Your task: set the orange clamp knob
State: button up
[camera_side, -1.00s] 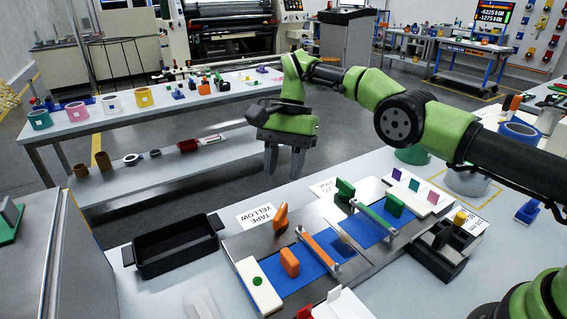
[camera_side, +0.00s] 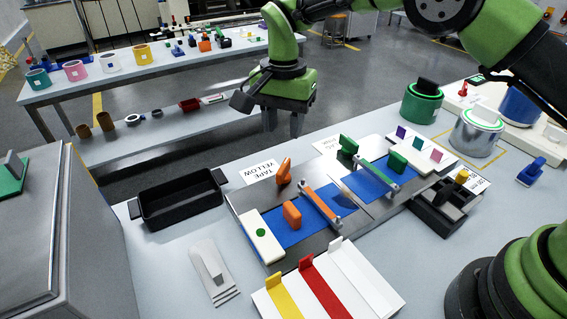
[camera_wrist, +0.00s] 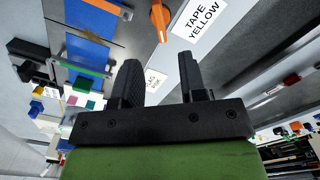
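The orange clamp knob (camera_side: 284,171) stands at the far left edge of the metal plate (camera_side: 318,240), beside a "YELLOW TAPE" card. In the wrist view the knob (camera_wrist: 159,20) shows at the top, beyond my fingertips. My gripper (camera_side: 283,122) hangs behind the knob, apart from it. In the wrist view its two dark fingers (camera_wrist: 160,70) are spread with nothing between them. An orange bar (camera_side: 322,205) crosses the blue strip (camera_side: 290,232), and an orange block (camera_side: 292,214) stands by it.
A black tray (camera_side: 178,201) lies left of the plate. A green knob (camera_side: 348,145) and a green block (camera_side: 397,161) stand at the right half. Yellow, red and white strips (camera_side: 320,285) lie in front. Cans (camera_side: 474,133) stand at right.

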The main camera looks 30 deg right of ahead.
aim_at(283, 165)
notch_tip(283, 165, down, 10)
dwell(0.5)
grip_shut()
